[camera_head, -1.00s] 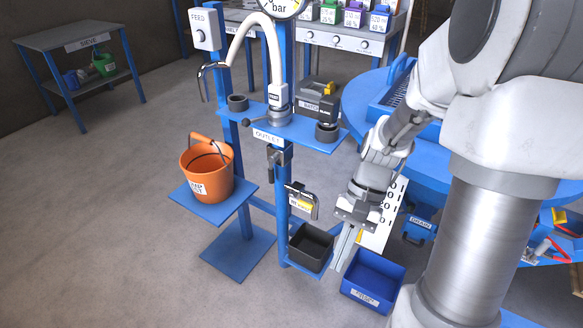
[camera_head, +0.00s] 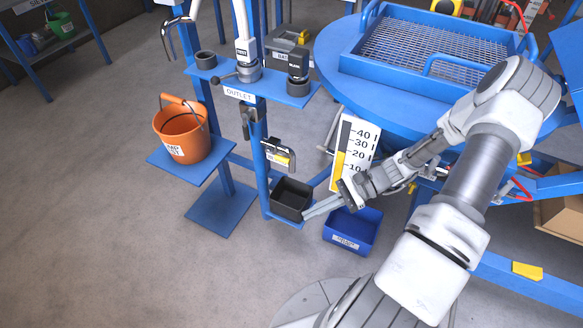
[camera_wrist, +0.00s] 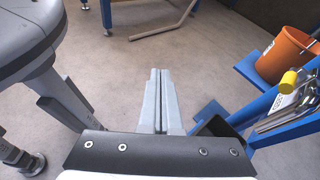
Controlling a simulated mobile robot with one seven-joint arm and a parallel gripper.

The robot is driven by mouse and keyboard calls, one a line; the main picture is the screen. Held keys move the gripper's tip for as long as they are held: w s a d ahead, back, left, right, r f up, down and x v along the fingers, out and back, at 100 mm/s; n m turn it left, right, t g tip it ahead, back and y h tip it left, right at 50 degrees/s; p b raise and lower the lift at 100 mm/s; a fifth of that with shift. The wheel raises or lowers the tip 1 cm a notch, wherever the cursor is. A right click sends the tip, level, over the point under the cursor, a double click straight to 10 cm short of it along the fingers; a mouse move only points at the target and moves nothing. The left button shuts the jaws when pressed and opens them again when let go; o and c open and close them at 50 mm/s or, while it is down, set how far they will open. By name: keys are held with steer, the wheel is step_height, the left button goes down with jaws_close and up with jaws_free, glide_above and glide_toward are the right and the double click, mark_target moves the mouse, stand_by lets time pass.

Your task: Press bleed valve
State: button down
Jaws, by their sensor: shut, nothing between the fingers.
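My gripper (camera_head: 308,212) is shut and empty, its long fingers pointing left beside the black bin. In the wrist view my gripper (camera_wrist: 160,72) shows its two fingers together over bare floor. I cannot read a bleed valve label. A small fitting with a metal bracket and a yellow-marked label (camera_head: 278,153) is on the blue post, above and left of my gripper. In the wrist view a yellow round knob (camera_wrist: 289,81) sits on metal parts at the right, apart from my fingers. I cannot tell whether this is the valve.
The black bin (camera_head: 291,183) and blue bin (camera_head: 364,224) are close to my gripper. An orange bucket (camera_head: 183,131) stands on a blue shelf. A scale board (camera_head: 357,137) and the blue round table (camera_head: 390,88) are behind my arm. Floor is clear at left.

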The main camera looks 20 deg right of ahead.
steer(key=w+d+f+m+t+p, duration=0.2)
steer(key=w+d+f+m+t, duration=0.2)
steer(key=m+t, duration=0.9)
steer(key=shift+w+d+f+m+t, duration=0.3)
steer(key=shift+w+d+f+t, duration=0.1)
steer(key=shift+w+f+t, duration=0.95)
steer(key=shift+w, duration=0.2)
steer(key=b, duration=0.2)
glide_toward(278, 157)
steer(key=w+a+f, duration=0.3)
steer(key=w+a, duration=0.1)
steer(key=shift+w+d+r+b, duration=0.1)
steer(key=shift+r+b, duration=0.05)
steer(key=shift+r, duration=0.35)
steer(key=shift+w+d+r+b, duration=0.1)
steer(key=shift+r+b, duration=0.05)
steer(key=shift+r, duration=0.35)
steer(key=shift+r, duration=0.1)
